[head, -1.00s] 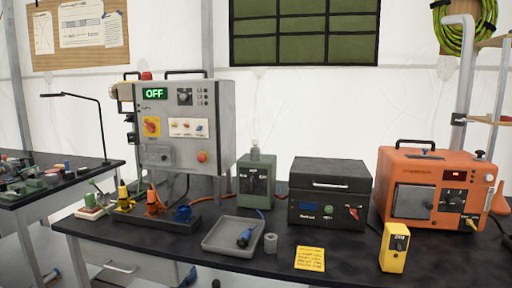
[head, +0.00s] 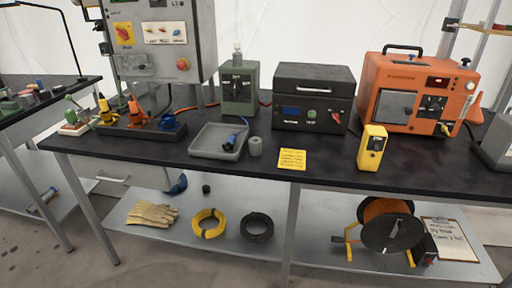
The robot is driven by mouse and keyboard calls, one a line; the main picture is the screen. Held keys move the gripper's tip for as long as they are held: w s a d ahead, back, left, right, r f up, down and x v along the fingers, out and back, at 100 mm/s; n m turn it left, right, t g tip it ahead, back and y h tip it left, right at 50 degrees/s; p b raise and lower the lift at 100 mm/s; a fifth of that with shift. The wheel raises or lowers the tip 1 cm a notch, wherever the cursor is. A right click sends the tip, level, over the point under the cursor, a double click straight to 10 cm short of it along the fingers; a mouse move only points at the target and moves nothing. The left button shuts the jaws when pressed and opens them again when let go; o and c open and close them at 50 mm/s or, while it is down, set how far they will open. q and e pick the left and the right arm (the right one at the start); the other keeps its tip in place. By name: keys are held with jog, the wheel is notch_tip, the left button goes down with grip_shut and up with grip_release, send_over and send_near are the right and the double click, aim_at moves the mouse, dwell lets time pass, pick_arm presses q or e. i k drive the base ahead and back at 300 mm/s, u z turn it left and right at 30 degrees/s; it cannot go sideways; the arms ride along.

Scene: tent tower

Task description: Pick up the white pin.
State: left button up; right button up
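I cannot make out a thing that is clearly a white pin. A small pale upright piece (head: 237,50) stands on top of the green box (head: 238,88) on the dark table (head: 340,168); it is too small to tell what it is. A small white-based item (head: 74,129) with a green part sits at the table's left end, also unclear. Neither of my grippers is in view.
A grey tray (head: 205,142) holds a blue connector. Gloves (head: 153,214), cable coils (head: 208,223) and a reel (head: 388,232) lie on the shelf below.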

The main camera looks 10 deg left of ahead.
aim_at(237, 45)
jog(key=k, duration=0.5)
jog(key=u, duration=1.6)
jog(key=i, duration=1.15)
jog(key=z, duration=1.35)
